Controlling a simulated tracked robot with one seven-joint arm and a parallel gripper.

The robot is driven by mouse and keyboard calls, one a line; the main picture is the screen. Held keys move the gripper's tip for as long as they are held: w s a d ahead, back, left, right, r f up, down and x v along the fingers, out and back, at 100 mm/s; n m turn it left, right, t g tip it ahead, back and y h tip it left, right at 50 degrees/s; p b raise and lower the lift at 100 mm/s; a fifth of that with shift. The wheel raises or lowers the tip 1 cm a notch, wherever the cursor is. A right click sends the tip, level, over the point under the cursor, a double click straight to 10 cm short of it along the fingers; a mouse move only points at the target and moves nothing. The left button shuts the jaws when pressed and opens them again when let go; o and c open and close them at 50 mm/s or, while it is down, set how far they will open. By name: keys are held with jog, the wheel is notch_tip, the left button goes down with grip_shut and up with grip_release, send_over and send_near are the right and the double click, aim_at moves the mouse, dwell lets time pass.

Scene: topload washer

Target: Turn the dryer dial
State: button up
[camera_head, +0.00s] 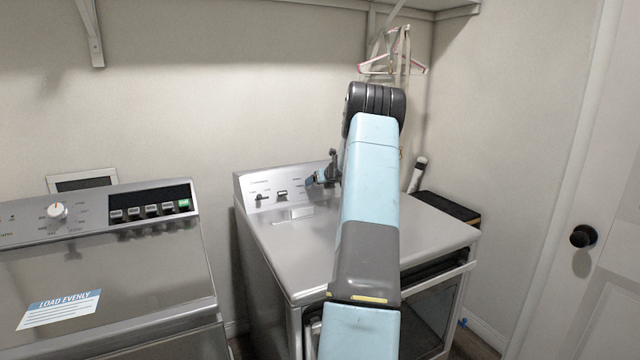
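The dryer (300,250) is the silver machine in the middle, with a raised control panel (250,181) along its back edge. Two small controls show on the panel's left part: one at the left (262,196) and one beside it (282,194). No large dial shows on the dryer; the panel's right part is hidden behind my gripper and arm. My gripper (316,180) is at the panel, right of the small controls, small and partly covered by my arm. I cannot tell whether it touches a dial or how far its fingers are apart.
A washer (120,275) with a white dial (57,211) and a lit green button stands at the left. Hangers (392,68) hang from the shelf above. A dark box-like thing (445,207) is behind the dryer's right side. A door (615,240) is at the right.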

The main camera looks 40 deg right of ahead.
jog(key=v, duration=1.3)
jog(key=shift+s, duration=0.35)
jog(key=shift+a, duration=0.15)
